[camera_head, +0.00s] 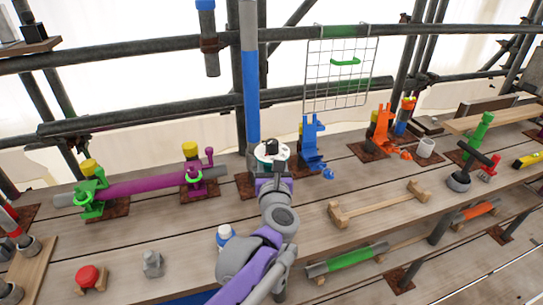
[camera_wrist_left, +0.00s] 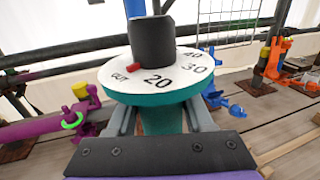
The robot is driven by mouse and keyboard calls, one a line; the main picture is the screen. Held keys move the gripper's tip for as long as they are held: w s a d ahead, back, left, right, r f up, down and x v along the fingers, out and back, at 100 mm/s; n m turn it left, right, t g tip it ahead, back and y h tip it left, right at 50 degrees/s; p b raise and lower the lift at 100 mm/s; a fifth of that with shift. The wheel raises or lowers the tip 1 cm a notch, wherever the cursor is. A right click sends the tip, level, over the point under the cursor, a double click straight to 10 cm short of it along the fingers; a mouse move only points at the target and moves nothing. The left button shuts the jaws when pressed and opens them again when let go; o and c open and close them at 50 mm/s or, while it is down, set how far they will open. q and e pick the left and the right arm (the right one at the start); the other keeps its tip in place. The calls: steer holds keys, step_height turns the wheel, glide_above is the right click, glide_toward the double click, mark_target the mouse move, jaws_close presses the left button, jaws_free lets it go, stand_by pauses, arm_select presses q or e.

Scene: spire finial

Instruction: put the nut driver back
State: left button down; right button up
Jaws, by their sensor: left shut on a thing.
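My left gripper (camera_head: 272,170) is shut on a teal-bodied device with a white numbered dial (camera_head: 266,152), at the foot of the blue upright pole. I cannot tell which of these is the nut driver. My right gripper is out of view.
A wire grid panel (camera_head: 322,82) with a green bracket (camera_head: 345,62) hangs behind. A blue clamp (camera_head: 311,145) stands close right of the held device, an orange clamp (camera_head: 383,130) farther right. A purple tube (camera_head: 140,184) lies left. A wooden bar (camera_head: 380,205) lies in front on the planks.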

arm_select(q)
steer(key=shift+f+b, duration=3.25)
steer(key=shift+f, duration=2.35)
jaws_free()
steer(key=shift+f, duration=0.15)
steer(key=shift+f+b, duration=0.35)
steer(key=shift+f, duration=0.15)
steer(key=shift+s, duration=0.15)
